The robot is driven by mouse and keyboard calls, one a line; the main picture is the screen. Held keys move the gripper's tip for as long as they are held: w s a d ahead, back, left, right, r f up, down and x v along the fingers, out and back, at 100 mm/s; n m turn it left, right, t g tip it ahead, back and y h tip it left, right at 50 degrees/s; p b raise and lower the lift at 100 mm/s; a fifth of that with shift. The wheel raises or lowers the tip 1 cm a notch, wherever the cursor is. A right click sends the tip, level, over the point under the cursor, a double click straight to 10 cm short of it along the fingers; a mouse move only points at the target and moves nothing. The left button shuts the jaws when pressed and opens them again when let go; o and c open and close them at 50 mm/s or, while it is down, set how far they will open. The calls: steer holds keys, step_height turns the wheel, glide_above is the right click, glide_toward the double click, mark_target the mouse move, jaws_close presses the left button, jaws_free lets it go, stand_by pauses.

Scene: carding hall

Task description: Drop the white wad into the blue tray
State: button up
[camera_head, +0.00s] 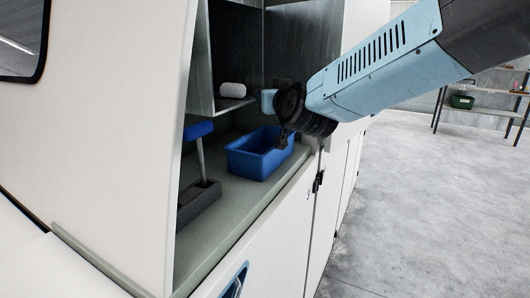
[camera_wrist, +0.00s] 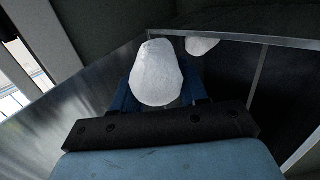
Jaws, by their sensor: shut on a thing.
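The white wad (camera_wrist: 155,75) is between the two blue fingers of my gripper (camera_wrist: 158,92) in the wrist view. In the head view the white wad (camera_head: 232,90) shows as a small pale roll at the left end of my gripper, by a metal shelf compartment. My black wrist is above the tray's right end. The tray is not clearly seen in the wrist view.
Metal panels (camera_head: 199,55) and a shelf plate (camera_head: 230,104) lie close to the wad. A blue-handled tool (camera_head: 198,131) stands in a dark holder (camera_head: 197,203) left of the tray. A second white shape (camera_wrist: 200,46) shows behind the wad, perhaps a reflection.

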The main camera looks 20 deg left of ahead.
steer(key=shift+f, duration=1.75)
steer(key=o, duration=1.1)
steer(key=shift+d, duration=0.1)
steer(key=v, duration=1.3)
steer(key=shift+s+d, duration=0.25)
steer(key=shift+s, duration=0.05)
steer(key=shift+w, duration=0.1)
